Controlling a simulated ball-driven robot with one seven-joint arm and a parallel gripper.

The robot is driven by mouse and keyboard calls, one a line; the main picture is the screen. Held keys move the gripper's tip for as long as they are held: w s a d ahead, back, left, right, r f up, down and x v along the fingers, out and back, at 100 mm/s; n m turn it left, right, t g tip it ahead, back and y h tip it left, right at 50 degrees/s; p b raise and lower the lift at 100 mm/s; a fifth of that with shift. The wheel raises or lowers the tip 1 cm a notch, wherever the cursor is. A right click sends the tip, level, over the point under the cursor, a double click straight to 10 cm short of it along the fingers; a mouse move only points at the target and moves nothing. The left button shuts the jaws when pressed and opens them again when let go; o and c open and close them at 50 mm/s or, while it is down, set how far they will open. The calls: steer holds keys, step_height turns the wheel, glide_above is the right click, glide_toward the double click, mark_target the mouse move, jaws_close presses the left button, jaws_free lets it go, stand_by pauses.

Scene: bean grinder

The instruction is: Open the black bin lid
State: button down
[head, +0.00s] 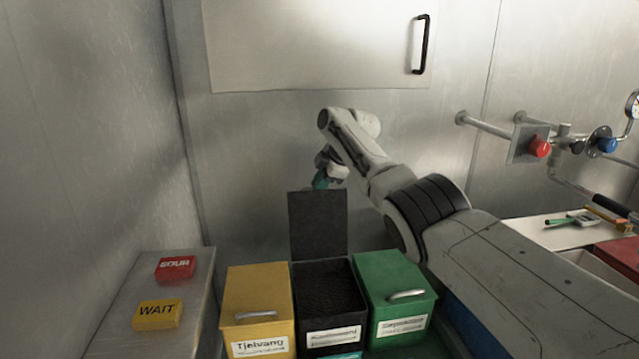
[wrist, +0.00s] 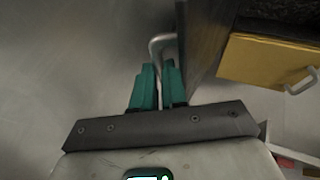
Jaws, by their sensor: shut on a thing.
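The black bin (head: 328,341) stands between the yellow and green bins, and its dark mesh-like inside shows from above. Its black lid (head: 318,226) stands upright at the back of the bin. In the wrist view the lid (wrist: 203,42) is seen nearly edge-on, with its grey metal handle (wrist: 157,42) at its left side. My gripper (wrist: 159,72), with teal fingers, is shut on the handle. In the head view my gripper (head: 321,180) shows at the lid's top edge, partly hidden behind it.
The yellow bin (head: 258,290) and green bin (head: 398,285) have shut lids with metal handles. A metal ledge (head: 115,320) at left bears a red block (head: 175,268) and a yellow block (head: 158,314). Pipes with a red knob (head: 539,147) stick out at right. A wall cabinet (head: 310,45) is above.

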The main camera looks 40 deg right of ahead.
steer(key=shift+w+d+r, duration=0.1)
steer(key=shift+w+r, duration=0.1)
steer(key=shift+r, duration=0.3)
steer(key=c, duration=1.5)
jaws_free()
steer(key=shift+o, duration=0.3)
steer(key=shift+f, duration=0.1)
steer(key=shift+s+f, duration=0.1)
steer(key=shift+f, duration=0.05)
steer(key=b+v, duration=0.1)
steer(key=v, duration=0.1)
steer(key=b+v, duration=0.1)
steer(key=v, duration=0.2)
steer(key=shift+s+d+f, duration=0.1)
steer(key=shift+s, duration=0.2)
steer(key=s+d+b, duration=0.1)
steer(key=s+b, duration=0.2)
steer(key=s, duration=0.8)
steer(key=shift+s+d, duration=0.15)
steer(key=shift+d, duration=0.15)
